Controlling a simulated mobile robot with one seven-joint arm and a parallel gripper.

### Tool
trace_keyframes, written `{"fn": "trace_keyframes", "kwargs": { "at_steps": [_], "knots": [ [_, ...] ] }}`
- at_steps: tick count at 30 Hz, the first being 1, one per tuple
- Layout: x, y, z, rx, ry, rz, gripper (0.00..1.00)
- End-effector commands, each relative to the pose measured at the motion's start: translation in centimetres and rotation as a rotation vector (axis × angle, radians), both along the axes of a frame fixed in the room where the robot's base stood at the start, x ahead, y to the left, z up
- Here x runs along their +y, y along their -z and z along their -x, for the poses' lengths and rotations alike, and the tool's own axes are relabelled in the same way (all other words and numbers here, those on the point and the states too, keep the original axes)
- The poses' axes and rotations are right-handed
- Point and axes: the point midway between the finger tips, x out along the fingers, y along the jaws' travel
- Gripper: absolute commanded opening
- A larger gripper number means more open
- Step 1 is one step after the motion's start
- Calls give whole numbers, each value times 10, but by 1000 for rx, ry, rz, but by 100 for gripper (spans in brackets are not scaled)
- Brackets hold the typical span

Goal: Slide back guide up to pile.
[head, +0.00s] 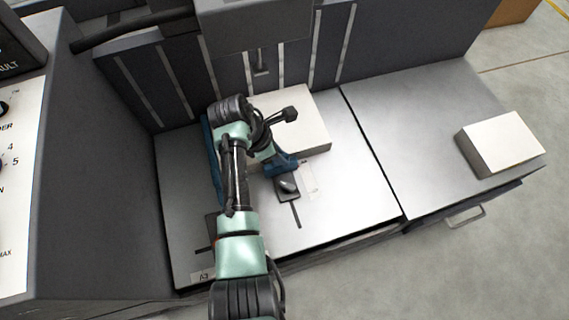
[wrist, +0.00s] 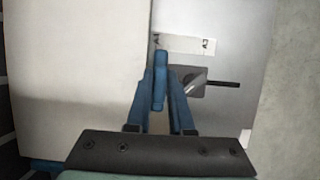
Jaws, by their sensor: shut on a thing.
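The pile (head: 306,122) is a thick white block of sheets on the feed table; it also fills much of the left of the wrist view (wrist: 80,55). The back guide is a blue upright (wrist: 160,75) on a dark grey plate (wrist: 212,82) with a light lever; the plate also shows in the head view (head: 288,195), over a slot. My gripper (wrist: 160,98) has its two blue fingers on either side of the upright and is shut on it. The upright stands close beside the pile's edge; I cannot tell if they touch. My arm hides part of the pile in the head view.
A blue guide (head: 211,160) stands left of the pile, partly behind my arm. A white scale label (wrist: 185,43) lies beside the guide plate. A second white block (head: 500,143) sits on the right-hand surface. The table (head: 345,190) right of the guide is clear.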

Motion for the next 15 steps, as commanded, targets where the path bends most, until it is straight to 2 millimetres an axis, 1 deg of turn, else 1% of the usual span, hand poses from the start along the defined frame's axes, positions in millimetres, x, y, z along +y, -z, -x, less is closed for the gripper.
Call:
{"fn": "trace_keyframes", "kwargs": {
  "at_steps": [1,6,15],
  "knots": [
    [3,7,-4,6,-1,-3,0],
    [5,5,-12,8,-1,-1,0],
    [5,4,-12,8,-2,-1,0]
  ]
}}
